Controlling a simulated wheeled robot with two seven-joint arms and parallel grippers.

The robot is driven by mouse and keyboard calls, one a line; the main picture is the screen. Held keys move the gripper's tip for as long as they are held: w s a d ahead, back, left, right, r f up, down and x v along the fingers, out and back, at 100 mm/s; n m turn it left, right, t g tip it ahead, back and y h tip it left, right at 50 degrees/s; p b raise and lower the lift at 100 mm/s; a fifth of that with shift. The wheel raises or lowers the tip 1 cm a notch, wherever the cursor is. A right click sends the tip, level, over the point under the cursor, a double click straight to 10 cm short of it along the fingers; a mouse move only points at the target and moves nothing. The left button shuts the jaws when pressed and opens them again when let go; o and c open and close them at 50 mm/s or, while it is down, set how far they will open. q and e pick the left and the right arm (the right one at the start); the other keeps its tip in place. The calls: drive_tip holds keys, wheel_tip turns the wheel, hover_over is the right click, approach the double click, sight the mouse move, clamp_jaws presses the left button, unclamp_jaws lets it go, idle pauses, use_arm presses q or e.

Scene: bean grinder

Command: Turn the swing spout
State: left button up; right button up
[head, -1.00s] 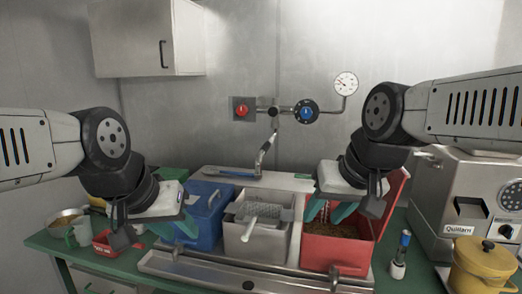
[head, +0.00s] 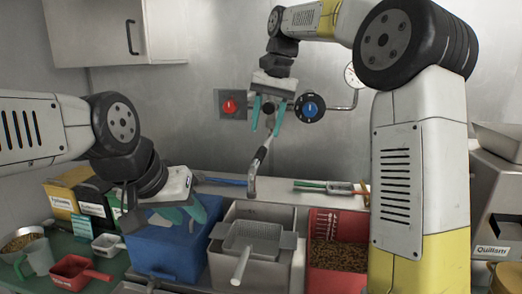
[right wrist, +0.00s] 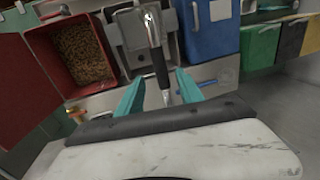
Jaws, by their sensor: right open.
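The swing spout (head: 260,160) hangs from the wall pipe above the sink, a metal tube with a dark upper sleeve, angled down to the left. My right gripper (head: 266,122) is open and empty, pointing down at the top of the spout. In the right wrist view the spout (right wrist: 159,60) runs between the two teal fingers (right wrist: 160,85); I cannot tell whether they touch it. My left gripper (head: 186,212) is open above the blue bin, away from the spout.
A blue bin (head: 165,252), a grey sink with a strainer (head: 252,240) and a red bin of beans (head: 338,255) stand below. A red knob (head: 229,106) and a blue dial (head: 309,108) flank the spout's pipe. Cups and boxes crowd the left.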

sight(260, 152)
drive_tip(key=f, duration=0.3)
drive_tip(key=a+f, duration=0.1)
drive_tip(key=f, duration=0.3)
drive_tip(key=shift+w+a+f, duration=0.15)
drive_tip(key=shift+a+f, duration=0.05)
clamp_jaws()
idle(1.2)
